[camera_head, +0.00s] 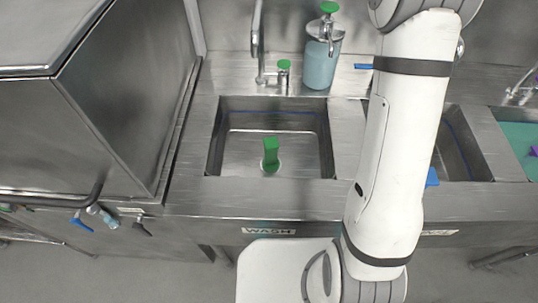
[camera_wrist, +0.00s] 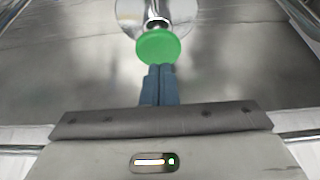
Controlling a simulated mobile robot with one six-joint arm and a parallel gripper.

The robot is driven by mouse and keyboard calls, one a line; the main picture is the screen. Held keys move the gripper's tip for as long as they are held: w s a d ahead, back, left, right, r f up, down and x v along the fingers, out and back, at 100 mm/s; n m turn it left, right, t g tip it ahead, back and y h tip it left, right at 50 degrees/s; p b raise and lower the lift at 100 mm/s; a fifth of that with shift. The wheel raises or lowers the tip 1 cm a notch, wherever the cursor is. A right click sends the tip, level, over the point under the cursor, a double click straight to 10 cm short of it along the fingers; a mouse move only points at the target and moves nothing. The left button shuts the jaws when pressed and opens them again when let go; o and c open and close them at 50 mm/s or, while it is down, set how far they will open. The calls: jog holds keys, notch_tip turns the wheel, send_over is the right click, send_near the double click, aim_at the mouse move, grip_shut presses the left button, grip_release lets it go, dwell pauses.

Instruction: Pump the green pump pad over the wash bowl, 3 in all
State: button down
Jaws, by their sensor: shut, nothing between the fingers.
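The green pump pad (camera_head: 329,7) tops a chrome pump on a bottle of pale blue liquid (camera_head: 320,68), which stands behind the wash bowl. The wash bowl (camera_head: 216,150) is a rectangular steel basin above a WASH label. In the wrist view a round green pad (camera_wrist: 158,46), which looks like the pump pad, sits in front of chrome parts. My gripper (camera_wrist: 159,70) is shut and empty, its blue-grey fingertips at the pad's near edge. I cannot tell whether they touch it. My gripper does not show in the head view.
A faucet (camera_head: 258,45) and a smaller green-topped knob (camera_head: 284,65) are behind the bowl. A large steel box (camera_head: 125,90) stands at left. My arm covers part of the counter right of the bowl.

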aim_at(330, 5)
jog(key=shift+f, duration=0.15)
jog(key=shift+f+b, duration=1.25)
jog(key=shift+f, duration=0.6)
jog(key=shift+r, duration=0.15)
jog(key=shift+r+p, duration=1.7)
jog(key=shift+r, duration=0.1)
jog(key=shift+f, duration=0.25)
